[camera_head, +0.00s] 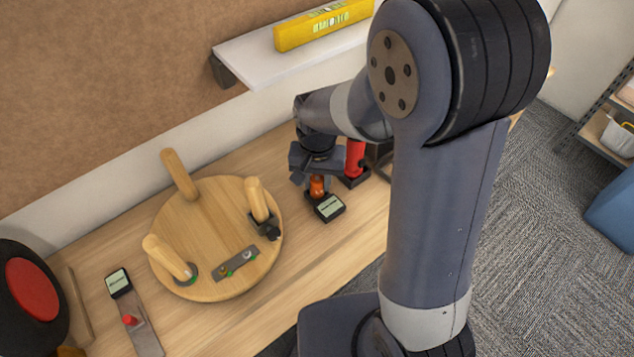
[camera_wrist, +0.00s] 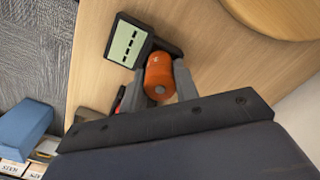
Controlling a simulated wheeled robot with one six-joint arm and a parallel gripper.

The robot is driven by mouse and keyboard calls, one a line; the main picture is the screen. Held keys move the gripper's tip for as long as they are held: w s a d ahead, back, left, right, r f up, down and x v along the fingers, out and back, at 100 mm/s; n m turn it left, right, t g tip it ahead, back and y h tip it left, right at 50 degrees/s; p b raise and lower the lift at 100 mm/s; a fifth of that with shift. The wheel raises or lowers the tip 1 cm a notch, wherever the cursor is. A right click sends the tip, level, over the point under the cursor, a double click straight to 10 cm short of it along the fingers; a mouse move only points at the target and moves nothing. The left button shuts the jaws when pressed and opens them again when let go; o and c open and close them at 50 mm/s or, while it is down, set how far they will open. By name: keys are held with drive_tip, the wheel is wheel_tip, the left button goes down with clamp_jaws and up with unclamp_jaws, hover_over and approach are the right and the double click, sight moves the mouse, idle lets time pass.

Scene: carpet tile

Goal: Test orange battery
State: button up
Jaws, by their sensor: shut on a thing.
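The orange battery (camera_head: 317,186) stands upright at a small black tester with a pale screen (camera_head: 330,207) on the wooden table. In the wrist view the orange battery (camera_wrist: 159,72) sits between the two fingers of my gripper (camera_wrist: 160,92), which is shut on it. The tester's screen (camera_wrist: 127,45) is right beside the battery and shows a row of dark marks, too small to read. My gripper (camera_head: 316,180) is low over the table in the head view. The battery's lower end is at the tester; I cannot tell whether it touches the contacts.
A red cylinder (camera_head: 355,160) stands in a dark holder just right of my gripper. A round wooden stool (camera_head: 215,210) lies legs up at left. A second device with a screen (camera_head: 118,282) is farther left. A shelf (camera_head: 265,62) with a yellow box (camera_head: 322,25) hangs above.

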sight(317, 178)
drive_tip(key=shift+f, duration=0.85)
drive_tip(key=shift+f, duration=0.15)
drive_tip(key=o, duration=1)
drive_tip(key=shift+o, duration=0.2)
wheel_tip(317, 178, up, 12)
drive_tip(key=shift+r, duration=0.2)
